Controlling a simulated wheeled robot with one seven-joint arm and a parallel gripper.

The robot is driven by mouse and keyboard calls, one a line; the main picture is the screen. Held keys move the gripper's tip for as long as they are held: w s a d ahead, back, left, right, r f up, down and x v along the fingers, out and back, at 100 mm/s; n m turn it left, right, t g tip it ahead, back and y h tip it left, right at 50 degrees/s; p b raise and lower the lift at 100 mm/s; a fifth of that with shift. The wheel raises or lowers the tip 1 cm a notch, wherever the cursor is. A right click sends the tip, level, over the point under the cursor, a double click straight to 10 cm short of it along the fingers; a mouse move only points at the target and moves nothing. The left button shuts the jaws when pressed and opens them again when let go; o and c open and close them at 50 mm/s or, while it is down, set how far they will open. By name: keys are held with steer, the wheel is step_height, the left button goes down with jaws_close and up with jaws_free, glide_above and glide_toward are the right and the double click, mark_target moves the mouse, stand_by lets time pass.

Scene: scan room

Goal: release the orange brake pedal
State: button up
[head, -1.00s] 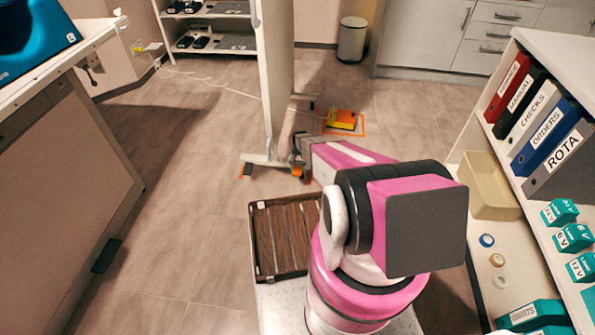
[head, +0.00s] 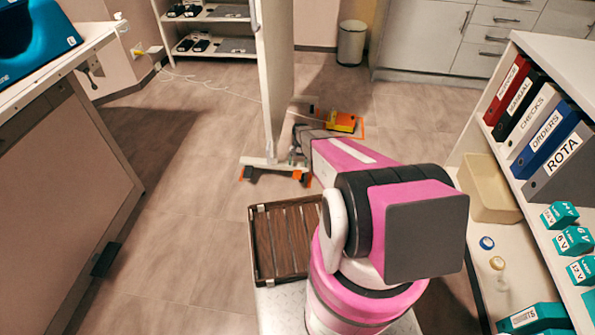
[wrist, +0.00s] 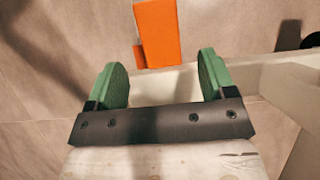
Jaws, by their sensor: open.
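An orange brake pedal (wrist: 157,32) shows in the wrist view, just beyond my gripper and between the lines of its fingers. My gripper (wrist: 160,62) is open, with two green pads apart and nothing between them. I cannot tell whether a fingertip touches the pedal. In the head view, orange pieces show at the foot (head: 262,164) of a tall white panel (head: 275,75), one at the left end and one at the right (head: 303,178). My gripper is mostly hidden there by my arm.
A yellow and orange object (head: 342,122) lies on the floor behind the panel foot, with a pale cable running to the wall. A shelf with binders (head: 540,125) stands on the right and a table (head: 60,70) on the left.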

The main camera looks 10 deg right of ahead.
steer(key=v, duration=0.5)
steer(key=s+a+r+n+t+h, duration=0.1)
steer(key=s+r+t, duration=0.1)
steer(key=s+r, duration=1.2)
steer(key=s+a+r+n+t, duration=0.1)
steer(key=s+r+n+t, duration=0.1)
steer(key=s+r, duration=1.3)
step_height(320, 180, up, 5)
steer(key=shift+a+r+n+t+h, duration=0.1)
steer(key=shift+a+n+t+h, duration=0.25)
steer(key=shift+t, duration=0.45)
